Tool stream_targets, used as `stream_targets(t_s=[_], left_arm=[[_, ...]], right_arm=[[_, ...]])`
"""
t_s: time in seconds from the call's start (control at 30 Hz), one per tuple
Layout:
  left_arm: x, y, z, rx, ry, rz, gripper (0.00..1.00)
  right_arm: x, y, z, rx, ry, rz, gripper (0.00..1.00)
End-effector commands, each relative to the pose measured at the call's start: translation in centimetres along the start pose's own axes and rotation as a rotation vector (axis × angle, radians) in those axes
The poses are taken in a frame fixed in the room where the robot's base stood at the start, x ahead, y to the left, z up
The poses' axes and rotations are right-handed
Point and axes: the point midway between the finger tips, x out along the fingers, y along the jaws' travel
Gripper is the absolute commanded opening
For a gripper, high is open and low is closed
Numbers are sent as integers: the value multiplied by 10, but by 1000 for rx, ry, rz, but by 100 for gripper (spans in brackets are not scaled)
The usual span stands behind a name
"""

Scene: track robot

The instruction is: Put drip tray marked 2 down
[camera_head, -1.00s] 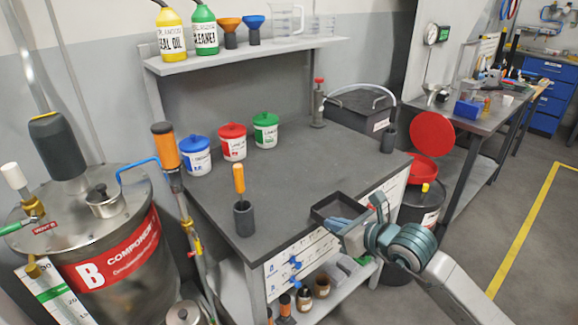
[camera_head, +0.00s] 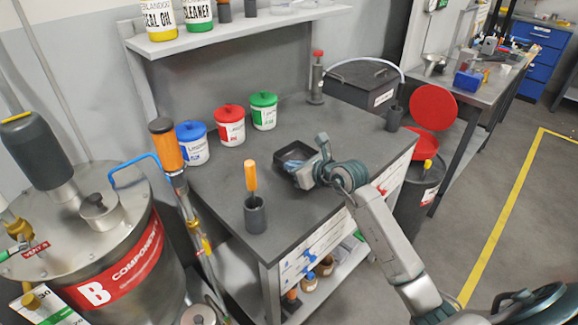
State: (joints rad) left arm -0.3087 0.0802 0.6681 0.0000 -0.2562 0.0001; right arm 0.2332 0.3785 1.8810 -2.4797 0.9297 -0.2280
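The drip tray (camera_head: 292,149) is a small black open tray over the middle of the grey workbench top (camera_head: 345,137), behind the orange-handled tool. My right gripper (camera_head: 304,172) reaches in from the right and is at the tray's near right side, apparently shut on its rim. The fingertips are partly hidden by the gripper body and the tray's wall. The tray looks level and very close to the bench top; I cannot tell whether it touches. No number is readable on it. My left gripper is not in view.
Blue, red (camera_head: 230,126) and green (camera_head: 263,111) lidded tubs stand along the bench's back left. An orange-handled tool stands in a dark cup (camera_head: 254,214) at the front left. A black lidded box (camera_head: 362,84) is at the far right. Bench around the tray is clear.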

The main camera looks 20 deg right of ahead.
Motion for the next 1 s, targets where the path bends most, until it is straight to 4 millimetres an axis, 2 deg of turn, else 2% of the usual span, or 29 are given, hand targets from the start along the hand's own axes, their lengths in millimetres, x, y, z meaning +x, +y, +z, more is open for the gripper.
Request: stream_targets(t_s=[0.1,0.2,0.33,0.57,0.9,1.0], left_arm=[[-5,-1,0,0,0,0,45],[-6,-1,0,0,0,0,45],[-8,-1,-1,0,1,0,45],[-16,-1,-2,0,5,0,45],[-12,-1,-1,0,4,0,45],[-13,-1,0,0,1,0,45]], right_arm=[[19,-7,7,2,0,1,0],[26,-9,9,0,-1,0,0],[30,-10,3,2,1,1,0],[40,-10,-23,1,2,0,0],[42,-10,-28,-1,0,0,0],[42,-10,-27,-1,0,0,20]])
